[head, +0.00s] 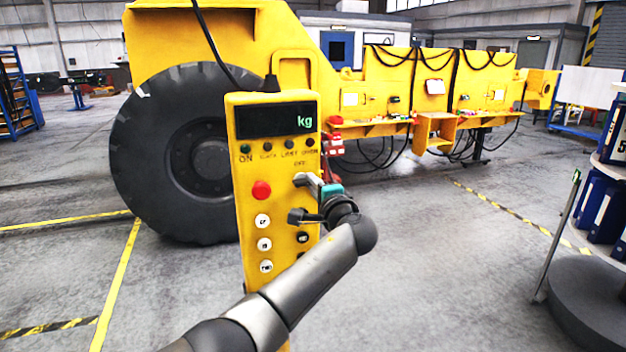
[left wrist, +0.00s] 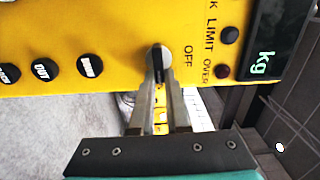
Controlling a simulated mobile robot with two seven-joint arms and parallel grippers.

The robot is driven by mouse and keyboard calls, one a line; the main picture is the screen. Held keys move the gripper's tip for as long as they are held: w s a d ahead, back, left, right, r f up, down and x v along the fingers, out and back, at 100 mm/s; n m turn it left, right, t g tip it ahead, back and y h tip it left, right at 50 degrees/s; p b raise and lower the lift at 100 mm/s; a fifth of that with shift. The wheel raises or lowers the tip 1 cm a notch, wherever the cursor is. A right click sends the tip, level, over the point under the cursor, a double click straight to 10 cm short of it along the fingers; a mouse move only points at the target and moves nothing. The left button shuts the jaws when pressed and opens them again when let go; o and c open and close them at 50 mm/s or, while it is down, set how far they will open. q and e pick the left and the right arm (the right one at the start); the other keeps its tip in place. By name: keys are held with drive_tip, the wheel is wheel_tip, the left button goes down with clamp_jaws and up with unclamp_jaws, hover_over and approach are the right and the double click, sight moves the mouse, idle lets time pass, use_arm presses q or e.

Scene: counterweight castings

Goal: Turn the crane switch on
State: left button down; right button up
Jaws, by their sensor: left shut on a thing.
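The yellow control box (head: 276,190) stands upright in the middle of the head view, with a dark display (head: 275,120) showing a green "kg". In the left wrist view the crane switch (left wrist: 158,58) is a pale round knob with a dark lever, beside the word OFF. My left gripper (head: 299,198) reaches the box's right side from below right. Its two fingers (left wrist: 160,92) are closed on either side of the switch lever. The fingers largely hide the switch in the head view. My right gripper is not in view.
A red button (head: 261,190) and several white buttons (head: 264,244) sit left of my gripper on the box. A big black tyre (head: 175,150) and a yellow machine stand behind. A dark round base (head: 590,300) is at the right. Open floor lies between.

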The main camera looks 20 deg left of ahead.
use_arm(q)
drive_tip(key=shift+f+m, duration=0.1)
drive_tip(key=shift+m, duration=0.2)
drive_tip(key=c, duration=0.9)
unclamp_jaws()
drive_tip(key=v, duration=1.5)
drive_tip(key=shift+b, duration=0.35)
drive_tip(key=shift+d, duration=0.15)
